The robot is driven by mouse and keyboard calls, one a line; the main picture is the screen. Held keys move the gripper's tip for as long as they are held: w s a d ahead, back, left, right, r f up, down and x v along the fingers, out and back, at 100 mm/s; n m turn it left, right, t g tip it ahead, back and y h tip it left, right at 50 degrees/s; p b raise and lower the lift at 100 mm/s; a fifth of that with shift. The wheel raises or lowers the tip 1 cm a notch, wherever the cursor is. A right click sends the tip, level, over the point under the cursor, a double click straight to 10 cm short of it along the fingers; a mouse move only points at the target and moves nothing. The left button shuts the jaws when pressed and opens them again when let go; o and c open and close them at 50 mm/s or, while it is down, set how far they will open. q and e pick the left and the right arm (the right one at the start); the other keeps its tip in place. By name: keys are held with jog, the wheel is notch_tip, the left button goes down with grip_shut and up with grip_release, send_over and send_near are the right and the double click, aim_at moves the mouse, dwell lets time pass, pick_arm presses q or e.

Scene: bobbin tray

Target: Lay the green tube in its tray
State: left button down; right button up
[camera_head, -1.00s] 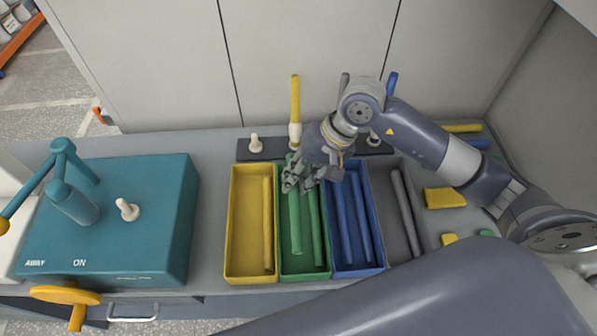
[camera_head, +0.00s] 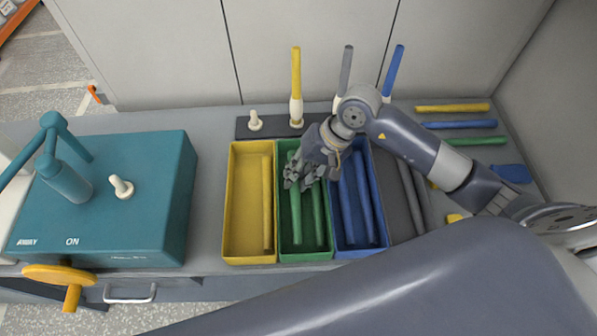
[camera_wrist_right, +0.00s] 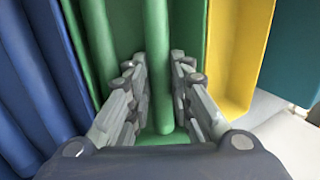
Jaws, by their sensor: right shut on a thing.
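The green tray (camera_head: 307,257) stands between the yellow and blue trays, with two green tubes in it. My right gripper (camera_head: 293,181) is over this tray, fingers down. It is shut on the left green tube (camera_head: 296,222), which lies lengthwise in the tray. The other green tube (camera_head: 317,218) lies beside it. In the right wrist view the held green tube (camera_wrist_right: 158,60) runs between the two fingers (camera_wrist_right: 158,80), inside the green tray (camera_wrist_right: 188,35). The fingers hide part of the tube. My left gripper is not in view.
The yellow tray (camera_head: 238,253) holds one tube, the blue tray (camera_head: 350,252) two. Upright tubes stand on the dark peg rack (camera_head: 275,128) behind. Loose tubes, including a green one (camera_head: 477,141), lie at the right. A teal machine (camera_head: 150,200) stands at the left.

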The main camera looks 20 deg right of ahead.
jog(key=o, duration=1)
jog(key=shift+o, duration=0.2)
jog(key=shift+d+r, duration=0.1)
jog(key=shift+r, duration=0.05)
jog(key=p+v, duration=0.1)
jog(key=v, duration=1.8)
jog(key=shift+r, duration=0.35)
jog(key=shift+d, duration=0.15)
